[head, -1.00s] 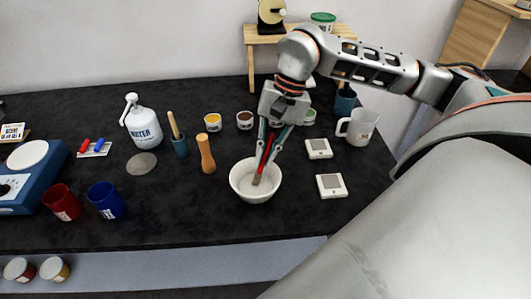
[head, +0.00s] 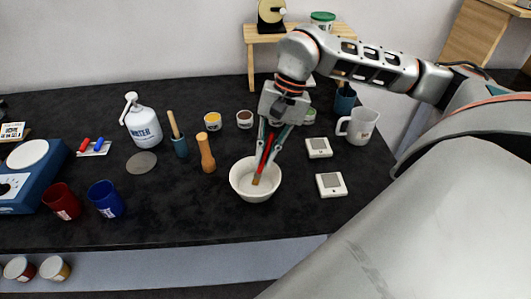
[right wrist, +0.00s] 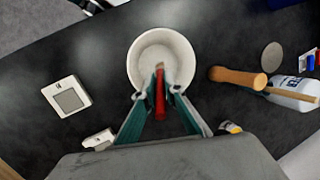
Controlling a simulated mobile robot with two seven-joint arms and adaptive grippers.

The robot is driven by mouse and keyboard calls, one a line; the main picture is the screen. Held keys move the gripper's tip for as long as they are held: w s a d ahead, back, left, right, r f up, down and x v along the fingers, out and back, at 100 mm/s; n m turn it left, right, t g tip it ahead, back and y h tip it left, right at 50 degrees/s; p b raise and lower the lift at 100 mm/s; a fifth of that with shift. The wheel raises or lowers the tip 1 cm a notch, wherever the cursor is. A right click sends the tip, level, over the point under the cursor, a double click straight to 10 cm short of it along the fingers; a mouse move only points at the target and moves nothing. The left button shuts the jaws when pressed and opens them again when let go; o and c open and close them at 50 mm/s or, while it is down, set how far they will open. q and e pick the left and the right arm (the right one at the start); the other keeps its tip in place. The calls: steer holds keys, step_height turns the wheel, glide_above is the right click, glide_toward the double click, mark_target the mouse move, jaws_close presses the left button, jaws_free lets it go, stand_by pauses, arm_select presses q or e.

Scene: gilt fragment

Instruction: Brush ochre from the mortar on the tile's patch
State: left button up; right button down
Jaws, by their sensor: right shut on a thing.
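My right gripper (head: 268,150) is shut on a brush with a red handle (head: 267,149). The brush points down and its pale tip (head: 256,180) is inside the white mortar (head: 245,194). In the right wrist view the brush (right wrist: 160,94) reaches over the mortar's near rim (right wrist: 134,65); whether the tip touches the bottom is not clear. The mortar's inside looks whitish. Two white square tiles with grey patches lie to the right, a near tile (head: 331,194) and a far tile (head: 319,154). One tile (right wrist: 54,88) also shows in the right wrist view. My left gripper is not in view.
A wooden pestle (head: 207,152) stands just left of the mortar. Yellow (head: 212,126) and brown (head: 245,124) pots stand behind. A white mug (head: 358,132) is beyond the tiles. Red (head: 63,204) and blue (head: 105,203) cups and a water bottle (head: 142,128) stand left.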

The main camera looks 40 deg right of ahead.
mark_target(266, 149)
steer(key=shift+r+p, duration=1.4)
steer(key=shift+r, duration=0.3)
steer(key=shift+r+p, duration=1.5)
steer(key=shift+r, duration=0.3)
steer(key=shift+s+f, duration=0.1)
